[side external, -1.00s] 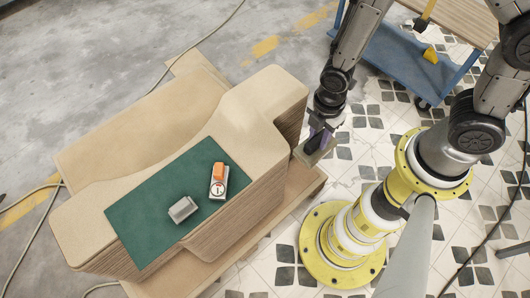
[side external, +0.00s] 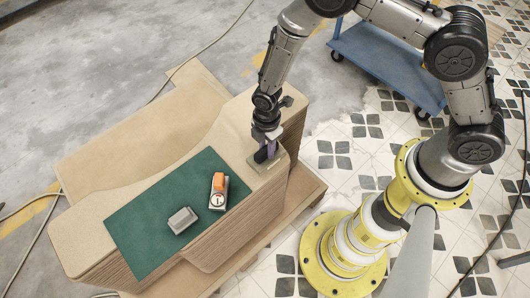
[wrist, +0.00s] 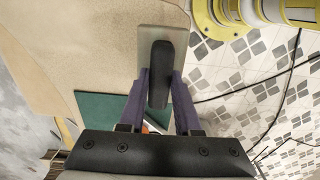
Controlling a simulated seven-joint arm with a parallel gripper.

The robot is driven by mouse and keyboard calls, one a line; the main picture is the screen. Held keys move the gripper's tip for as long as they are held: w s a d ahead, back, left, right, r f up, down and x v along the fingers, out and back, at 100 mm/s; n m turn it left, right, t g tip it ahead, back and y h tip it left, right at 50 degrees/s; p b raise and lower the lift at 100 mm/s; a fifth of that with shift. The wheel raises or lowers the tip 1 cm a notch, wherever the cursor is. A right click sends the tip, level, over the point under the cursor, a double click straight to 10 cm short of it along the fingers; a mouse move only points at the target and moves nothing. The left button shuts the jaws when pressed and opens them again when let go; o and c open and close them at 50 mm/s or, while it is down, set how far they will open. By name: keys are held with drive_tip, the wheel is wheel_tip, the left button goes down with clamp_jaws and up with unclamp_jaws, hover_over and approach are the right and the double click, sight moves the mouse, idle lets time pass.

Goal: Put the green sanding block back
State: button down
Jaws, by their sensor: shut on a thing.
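The sanding block (side external: 279,162) is a flat grey-olive plate with a black handle on top; it looks only faintly green. My gripper (side external: 265,152) is shut on its handle, over the right end of the curved board stack, beside the green mat (side external: 150,212). I cannot tell whether the plate touches the top board. In the wrist view, purple fingers flank the black handle (wrist: 160,72) and the plate (wrist: 148,40) lies beyond them. The fingers hide part of the handle.
A grey block (side external: 182,220) and an orange-and-white item with a round dial (side external: 218,190) stand on the mat. The curved boards (side external: 90,215) have bare wood around the mat. A blue cart (side external: 385,60) stands behind at the right. Cables lie on the floor.

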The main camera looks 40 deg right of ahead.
sight(265, 154)
drive_tip(key=shift+w+a+f, duration=0.1)
drive_tip(key=shift+w+f, duration=0.05)
drive_tip(key=shift+f, duration=0.75)
drive_tip(key=shift+w+f, duration=0.1)
drive_tip(key=shift+f, duration=0.8)
drive_tip(key=shift+f, duration=0.1)
drive_tip(key=c, duration=0.6)
unclamp_jaws()
drive_tip(key=shift+f, duration=0.1)
wheel_tip(265, 154, up, 13)
drive_tip(key=shift+f, duration=0.2)
